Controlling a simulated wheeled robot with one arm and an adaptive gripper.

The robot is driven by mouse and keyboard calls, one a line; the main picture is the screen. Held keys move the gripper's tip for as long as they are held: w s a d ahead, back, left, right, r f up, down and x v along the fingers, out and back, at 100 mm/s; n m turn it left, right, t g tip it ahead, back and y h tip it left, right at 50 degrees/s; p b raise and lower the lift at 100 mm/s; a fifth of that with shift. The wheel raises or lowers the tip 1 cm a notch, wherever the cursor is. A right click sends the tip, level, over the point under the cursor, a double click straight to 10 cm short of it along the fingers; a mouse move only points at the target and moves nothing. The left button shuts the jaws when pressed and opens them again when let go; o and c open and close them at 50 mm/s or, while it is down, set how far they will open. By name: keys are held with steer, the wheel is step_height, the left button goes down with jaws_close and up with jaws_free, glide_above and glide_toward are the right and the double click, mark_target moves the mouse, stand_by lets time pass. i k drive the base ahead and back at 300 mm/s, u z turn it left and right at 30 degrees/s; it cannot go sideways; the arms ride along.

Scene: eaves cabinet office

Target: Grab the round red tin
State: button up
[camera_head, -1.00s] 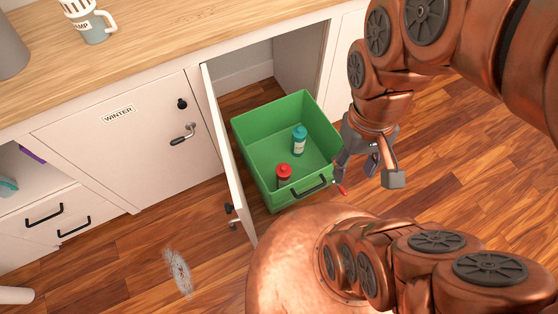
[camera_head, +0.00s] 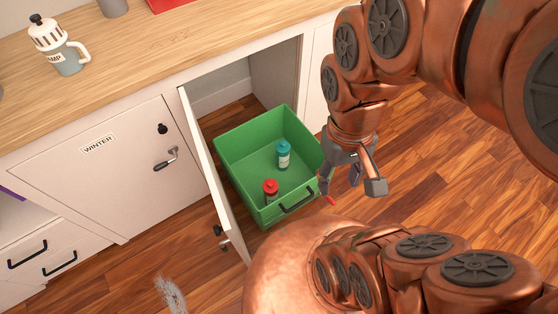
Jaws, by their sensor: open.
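I cannot make out a round red tin for certain. A red thing (camera_head: 168,4) on the counter is cut off by the top edge, so its shape cannot be told. A small container with a red cap (camera_head: 270,187) stands in the green bin (camera_head: 238,188), near its front wall; it looks more like a bottle. My gripper (camera_head: 350,188) is open and empty, just right of the bin's front right corner and apart from the red-capped container. A small red bit shows by its left finger.
A teal bottle (camera_head: 283,155) stands in the bin, which has a black front handle (camera_head: 297,200). The bin is at an open cabinet, whose door (camera_head: 213,175) stands out on the left. Wooden floor lies right.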

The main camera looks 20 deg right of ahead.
mark_target(270, 186)
steer(key=u, duration=2)
steer(key=k, duration=0.7)
steer(key=z, duration=0.75)
steer(key=i, duration=0.45)
steer(key=u, duration=0.1)
